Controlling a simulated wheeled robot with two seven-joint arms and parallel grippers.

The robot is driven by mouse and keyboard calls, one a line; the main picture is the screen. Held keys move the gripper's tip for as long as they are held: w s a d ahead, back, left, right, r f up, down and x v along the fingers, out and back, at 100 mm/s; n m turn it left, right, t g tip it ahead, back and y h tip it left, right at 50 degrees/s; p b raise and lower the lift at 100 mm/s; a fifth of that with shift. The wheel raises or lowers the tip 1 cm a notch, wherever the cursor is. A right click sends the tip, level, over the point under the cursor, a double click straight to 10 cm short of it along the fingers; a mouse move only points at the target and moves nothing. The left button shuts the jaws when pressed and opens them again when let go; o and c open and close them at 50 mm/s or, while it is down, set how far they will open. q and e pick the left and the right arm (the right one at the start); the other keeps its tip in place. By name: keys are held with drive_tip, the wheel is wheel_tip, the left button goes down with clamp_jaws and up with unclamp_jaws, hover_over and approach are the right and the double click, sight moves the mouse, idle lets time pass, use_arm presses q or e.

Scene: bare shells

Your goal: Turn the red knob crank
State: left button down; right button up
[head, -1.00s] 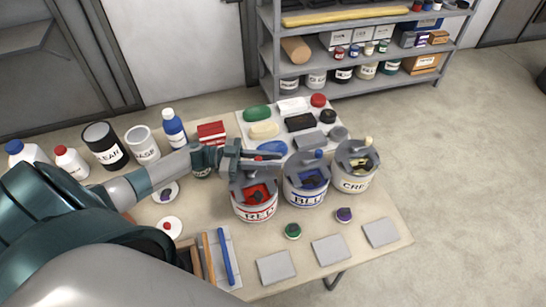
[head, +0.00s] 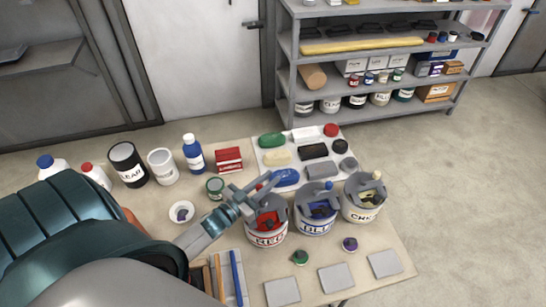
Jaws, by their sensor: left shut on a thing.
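The can labelled RED (head: 266,237) stands on the table as the left one of a row of labelled cans, with red inside its open top and a grey crank fitting over it. My left gripper (head: 268,187) is over the back left of this can's rim, pointing up and right, and is shut on the red knob crank. The knob is mostly hidden by the fingers. The BLUE can (head: 315,226) with its blue knob (head: 328,185) stands just right. The CREAM can (head: 361,212) stands beyond it. My right gripper is not in view.
A white tray (head: 337,171) with coloured lumps lies behind the cans. Bottles, a black can (head: 128,166), a white can (head: 162,167) and a red box (head: 229,159) stand at back left. Grey tiles (head: 336,278) and small lidded pots lie in front. A shelf stands behind the table.

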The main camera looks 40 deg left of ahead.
use_arm(q)
drive_tip(key=shift+s+a+n+y, duration=0.3)
drive_tip(key=shift+n+y, duration=0.5)
drive_tip(key=shift+y, duration=0.45)
drive_tip(key=shift+s+a+n+y, duration=0.25)
drive_tip(key=shift+a+n+y, duration=0.2)
drive_tip(key=shift+n+y, duration=0.6)
drive_tip(key=shift+s+a+n+y, duration=0.3)
drive_tip(key=shift+n+y, duration=0.25)
drive_tip(key=shift+y, duration=0.95)
drive_tip(key=shift+a+r+g, duration=0.1)
drive_tip(key=shift+a+g, duration=0.05)
drive_tip(key=shift+g, duration=0.15)
drive_tip(key=c, duration=1.6)
unclamp_jaws()
drive_tip(key=shift+s, duration=0.15)
drive_tip(key=shift+b+v, duration=3.4)
drive_tip(key=shift+v, duration=5.15)
